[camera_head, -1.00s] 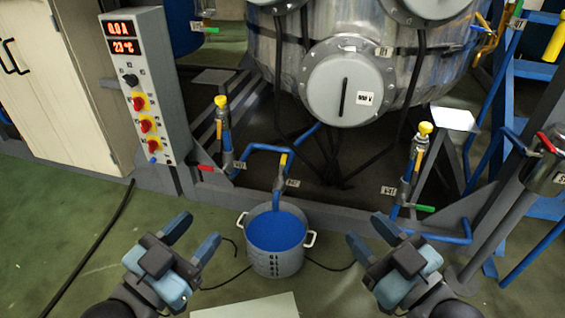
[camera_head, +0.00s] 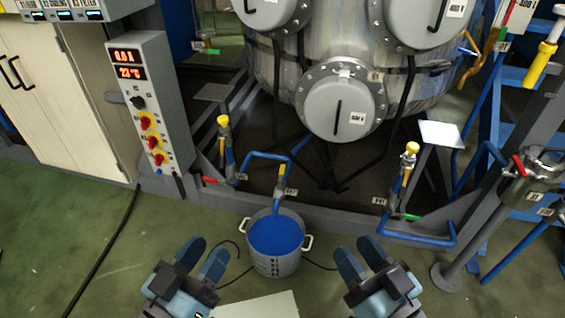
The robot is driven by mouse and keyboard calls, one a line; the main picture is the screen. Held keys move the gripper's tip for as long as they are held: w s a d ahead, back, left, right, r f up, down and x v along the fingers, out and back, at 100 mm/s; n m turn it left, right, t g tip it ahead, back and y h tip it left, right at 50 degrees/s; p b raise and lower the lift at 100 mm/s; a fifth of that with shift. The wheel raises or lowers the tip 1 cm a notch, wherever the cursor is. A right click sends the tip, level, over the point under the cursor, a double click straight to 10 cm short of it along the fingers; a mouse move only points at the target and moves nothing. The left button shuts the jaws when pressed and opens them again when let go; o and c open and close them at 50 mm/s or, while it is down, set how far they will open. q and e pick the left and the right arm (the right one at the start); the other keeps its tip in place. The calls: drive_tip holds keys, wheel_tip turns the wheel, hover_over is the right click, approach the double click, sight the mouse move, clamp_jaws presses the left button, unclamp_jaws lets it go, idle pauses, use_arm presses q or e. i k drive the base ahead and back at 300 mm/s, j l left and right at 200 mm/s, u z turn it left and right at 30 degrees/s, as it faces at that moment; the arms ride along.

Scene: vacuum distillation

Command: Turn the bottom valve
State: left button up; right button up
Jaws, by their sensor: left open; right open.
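A blue pipe (camera_head: 262,155) bends down from the vessel frame to a spout above a grey pot (camera_head: 277,266) filled with blue. A small yellow valve handle (camera_head: 281,169) sits on this pipe just above the pot; I cannot tell for sure that it is the bottom valve. A red handle (camera_head: 209,180) lies to its left and a green handle (camera_head: 411,217) to its right, each on its own pipe. My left gripper (camera_head: 205,252) is open and empty, left of the pot. My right gripper (camera_head: 358,253) is open and empty, right of the pot. Neither touches a valve.
A large metal vessel (camera_head: 430,88) with round grey covers stands behind the pipes. A control panel (camera_head: 150,105) is at left. A grey frame beam (camera_head: 335,222) crosses behind the pot. A metal container (camera_head: 537,172) on a stand is at right. Green floor at left is mostly clear.

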sight(282, 167)
drive_tip(key=i+j+z, duration=0.15)
drive_tip(key=j, duration=0.2)
drive_tip(key=i+j+z, duration=0.1)
drive_tip(key=j, duration=0.3)
drive_tip(key=i+j+z, duration=0.15)
drive_tip(key=j, duration=0.25)
drive_tip(key=i+j+z, duration=0.15)
drive_tip(key=j, duration=0.3)
drive_tip(key=i+j+z, duration=0.15)
drive_tip(key=j, duration=0.25)
drive_tip(key=i+j+z, duration=0.15)
drive_tip(key=i+j, duration=0.4)
drive_tip(key=i, duration=0.05)
